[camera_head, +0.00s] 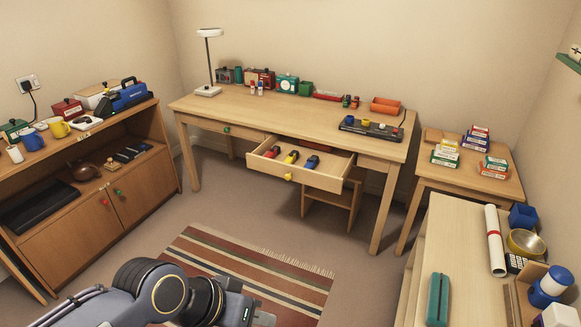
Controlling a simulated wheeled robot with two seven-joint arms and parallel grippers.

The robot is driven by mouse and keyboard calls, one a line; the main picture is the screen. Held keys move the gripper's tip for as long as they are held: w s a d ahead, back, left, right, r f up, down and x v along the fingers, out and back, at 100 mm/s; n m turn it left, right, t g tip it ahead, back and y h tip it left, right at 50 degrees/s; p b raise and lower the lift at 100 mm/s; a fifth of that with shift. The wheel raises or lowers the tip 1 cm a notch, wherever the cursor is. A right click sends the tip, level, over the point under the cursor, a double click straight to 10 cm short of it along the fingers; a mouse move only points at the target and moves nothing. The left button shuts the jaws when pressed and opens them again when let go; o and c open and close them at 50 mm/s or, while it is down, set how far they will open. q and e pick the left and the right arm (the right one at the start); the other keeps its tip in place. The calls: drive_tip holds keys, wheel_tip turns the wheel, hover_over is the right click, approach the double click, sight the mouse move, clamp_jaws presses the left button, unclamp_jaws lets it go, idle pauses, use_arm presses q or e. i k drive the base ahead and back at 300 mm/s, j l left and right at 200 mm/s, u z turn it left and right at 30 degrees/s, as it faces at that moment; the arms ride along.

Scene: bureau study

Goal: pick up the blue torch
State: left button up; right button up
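The blue torch (311,162) lies in the open drawer (322,179) of the wooden desk, at the right of the torches there. A yellow torch (291,157) lies in the middle and a red torch (272,152) at the left. My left gripper (263,317) is at the bottom edge of the picture, over the rug, well short of the drawer and touching nothing I can see. Its fingers are mostly cut off or hidden, so I cannot tell whether it is open. My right gripper is not in view.
The desk (240,108) holds a lamp (208,63), several boxes and a dark tray (371,130). A striped rug (290,275) covers the floor before it. A low cabinet (120,205) stands left; a side table (470,178) and another table (455,235) stand right.

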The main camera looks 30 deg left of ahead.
sight(310, 165)
drive_tip(key=i+j+z, duration=0.1)
drive_tip(key=j, duration=0.6)
drive_tip(key=i+j, duration=0.1)
drive_tip(key=j, duration=0.65)
drive_tip(key=i+j+z, duration=0.1)
drive_tip(key=i+j, duration=0.3)
drive_tip(key=i, duration=0.2)
drive_tip(key=i+j+z, duration=0.15)
drive_tip(key=i+j, duration=0.25)
drive_tip(key=i, duration=0.15)
drive_tip(key=i+l, duration=0.1)
drive_tip(key=i, duration=0.75)
drive_tip(key=l+z, duration=0.05)
